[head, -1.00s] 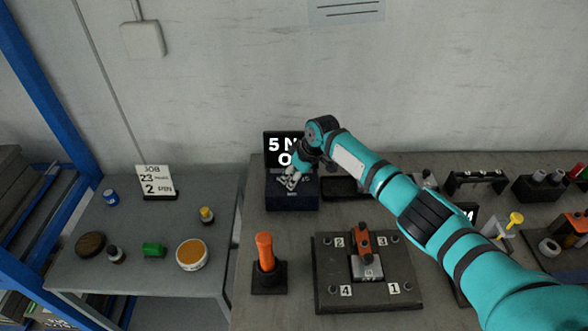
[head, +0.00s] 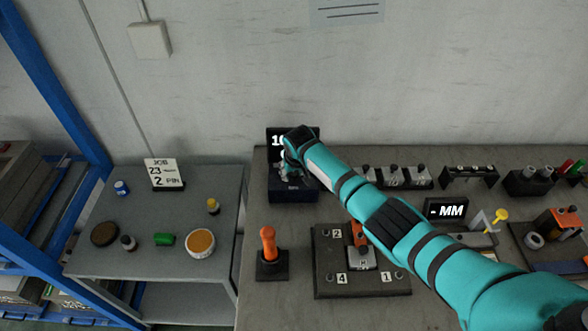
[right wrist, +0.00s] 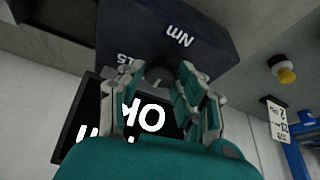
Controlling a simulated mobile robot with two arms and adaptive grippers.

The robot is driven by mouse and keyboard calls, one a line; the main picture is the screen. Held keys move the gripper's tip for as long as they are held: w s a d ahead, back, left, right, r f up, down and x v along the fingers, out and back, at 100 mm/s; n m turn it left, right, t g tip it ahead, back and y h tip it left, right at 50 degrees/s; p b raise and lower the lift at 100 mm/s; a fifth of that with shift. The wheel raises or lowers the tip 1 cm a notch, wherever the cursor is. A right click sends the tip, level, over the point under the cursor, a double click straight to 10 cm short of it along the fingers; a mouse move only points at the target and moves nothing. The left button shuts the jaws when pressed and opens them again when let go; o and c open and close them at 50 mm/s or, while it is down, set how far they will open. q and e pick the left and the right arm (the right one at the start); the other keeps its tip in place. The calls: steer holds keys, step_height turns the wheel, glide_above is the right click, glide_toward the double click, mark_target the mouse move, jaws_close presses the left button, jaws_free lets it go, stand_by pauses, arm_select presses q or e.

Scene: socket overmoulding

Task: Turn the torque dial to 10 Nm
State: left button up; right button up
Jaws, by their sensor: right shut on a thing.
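The torque unit is a dark box (head: 292,195) at the back of the bench, with a black display (head: 274,133) standing behind it. The visible part of the display begins with "10"; my arm covers the rest. My right gripper (head: 287,172) is at the front of the box. In the right wrist view, its fingers are closed around the dark round dial (right wrist: 158,73), on the box face (right wrist: 205,42) marked "Nm". A "15" scale mark shows beside one finger. The dial's pointer is hidden. My left gripper is out of view.
An orange-handled lever (head: 268,245) and a numbered fixture plate (head: 335,285) stand in front of the box. A lower side table (head: 130,215) holds small pots and a job card.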

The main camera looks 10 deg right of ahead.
steer(key=shift+w+r, duration=0.1)
stand_by(0.5)
steer(key=o, duration=1.1)
steer(key=shift+o, duration=0.2)
steer(key=v, duration=1.2)
steer(key=shift+a, duration=0.15)
